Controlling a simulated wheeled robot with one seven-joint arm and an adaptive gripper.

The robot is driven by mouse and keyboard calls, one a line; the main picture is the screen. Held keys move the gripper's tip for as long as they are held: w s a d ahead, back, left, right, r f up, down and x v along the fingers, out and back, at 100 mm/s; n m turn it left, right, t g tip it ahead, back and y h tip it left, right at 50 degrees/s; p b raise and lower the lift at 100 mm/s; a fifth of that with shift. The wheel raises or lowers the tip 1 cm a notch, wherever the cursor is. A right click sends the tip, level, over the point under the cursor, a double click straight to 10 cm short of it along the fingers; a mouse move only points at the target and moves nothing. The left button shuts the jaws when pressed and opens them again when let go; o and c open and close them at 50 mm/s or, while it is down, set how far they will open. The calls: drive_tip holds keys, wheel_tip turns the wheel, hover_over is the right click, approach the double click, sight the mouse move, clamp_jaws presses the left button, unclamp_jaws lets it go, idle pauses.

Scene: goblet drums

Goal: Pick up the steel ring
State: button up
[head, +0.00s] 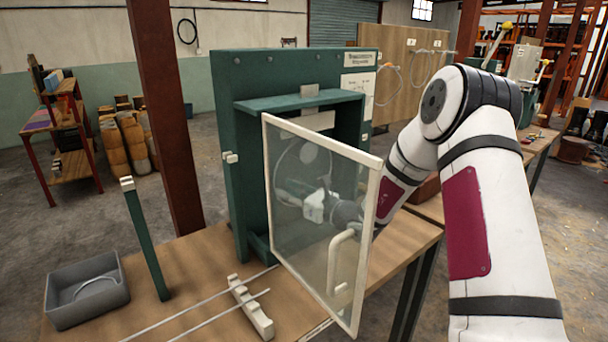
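A thin pale grey curved piece (97,281), which looks like part of a steel ring, shows inside the grey bin (64,313) at the lower left of the table. A large round shape (303,160) shows faintly through the clear door panel, inside the green frame; I cannot tell whether it is a ring or a disc. My gripper (290,192) is behind the clear door, near that round shape and far from the bin. The door blurs its fingers, so their opening and any contact are unclear.
The white-rimmed clear door (372,230) stands open toward me, with my arm reaching behind it. The green frame (230,140) stands on the wooden table (200,262). A green post (148,245), two thin rods (200,318) and a notched white rest (252,310) occupy the front left.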

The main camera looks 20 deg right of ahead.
drive_tip(key=shift+x, duration=2.9)
drive_tip(key=shift+c, duration=0.6)
clamp_jaws()
